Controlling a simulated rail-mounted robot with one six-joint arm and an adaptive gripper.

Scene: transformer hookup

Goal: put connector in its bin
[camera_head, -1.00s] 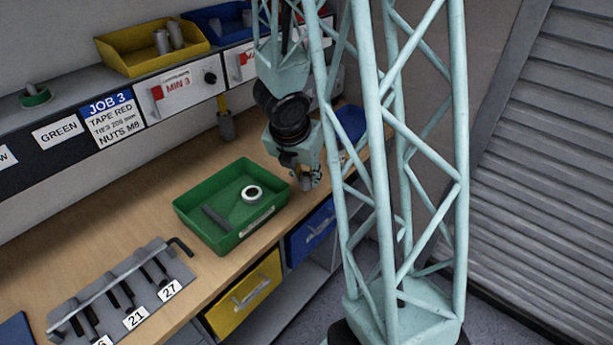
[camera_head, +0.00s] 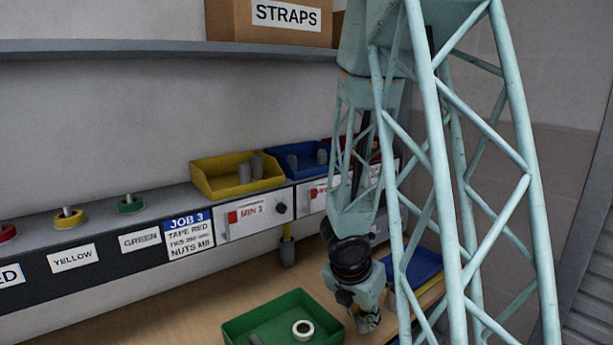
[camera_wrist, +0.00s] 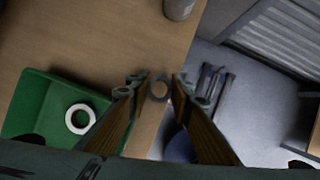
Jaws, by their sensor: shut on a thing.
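My gripper (camera_wrist: 158,84) is shut on a small grey, round-ended piece, which I take to be the connector (camera_wrist: 160,91); it shows between the fingertips in the wrist view. In the head view my gripper (camera_head: 368,325) is low over the bench, just right of the green tray, and the held piece is hard to make out. Along the back ledge stand a yellow bin (camera_head: 213,190) with grey cylinders, a blue bin (camera_head: 292,172) with a grey piece in it, and a red bin (camera_head: 371,147) partly hidden by my arm.
The green tray (camera_head: 240,327) holds a white ring (camera_head: 303,330) and a dark grey piece. A grey cylinder on a yellow stem (camera_head: 288,252) hangs below the ledge. A blue tray (camera_head: 425,265) lies at the right. A shelf with a STRAPS box (camera_head: 270,22) is above.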

